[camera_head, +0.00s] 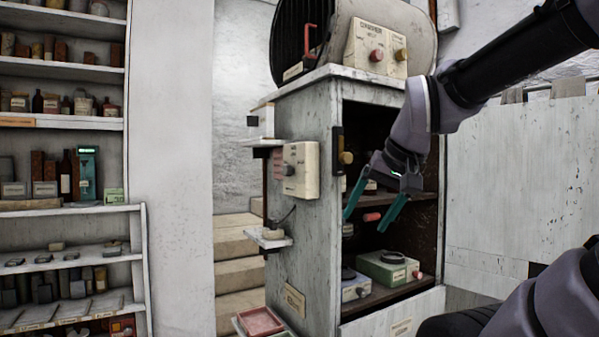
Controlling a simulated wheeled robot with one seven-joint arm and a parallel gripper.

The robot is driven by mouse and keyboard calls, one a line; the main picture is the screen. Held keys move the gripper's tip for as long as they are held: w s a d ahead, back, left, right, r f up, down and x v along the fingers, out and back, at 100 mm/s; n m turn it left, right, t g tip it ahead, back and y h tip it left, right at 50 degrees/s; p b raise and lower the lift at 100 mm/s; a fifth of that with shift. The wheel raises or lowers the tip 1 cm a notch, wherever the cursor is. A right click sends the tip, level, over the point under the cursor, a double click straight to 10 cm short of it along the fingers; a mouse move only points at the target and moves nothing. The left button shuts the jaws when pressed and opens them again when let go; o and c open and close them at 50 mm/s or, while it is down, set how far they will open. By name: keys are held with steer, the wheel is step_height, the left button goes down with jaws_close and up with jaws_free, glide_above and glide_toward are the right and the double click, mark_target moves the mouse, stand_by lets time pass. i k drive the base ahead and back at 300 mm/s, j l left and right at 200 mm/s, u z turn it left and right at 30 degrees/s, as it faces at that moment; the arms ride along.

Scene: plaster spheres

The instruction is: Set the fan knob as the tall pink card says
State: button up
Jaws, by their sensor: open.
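I cannot tell for sure which knob is the fan knob. My gripper (363,225), with teal fingers, is open and empty in front of the cabinet's open shelves, to the right of the side box.
The cabinet (307,230) holds a green box (388,268) with a red knob and a bluish box (356,287) on its lower shelf. A small side shelf (270,239) and a pink tray (260,321) stand out left. Shelving fills the far left.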

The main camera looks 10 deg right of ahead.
mark_target(287, 170)
steer(key=j+z, duration=0.35)
steer(key=j, duration=0.85)
steer(key=i+j+u, duration=0.15)
steer(key=u, duration=0.15)
steer(key=i+j, duration=0.05)
steer(key=j, duration=0.05)
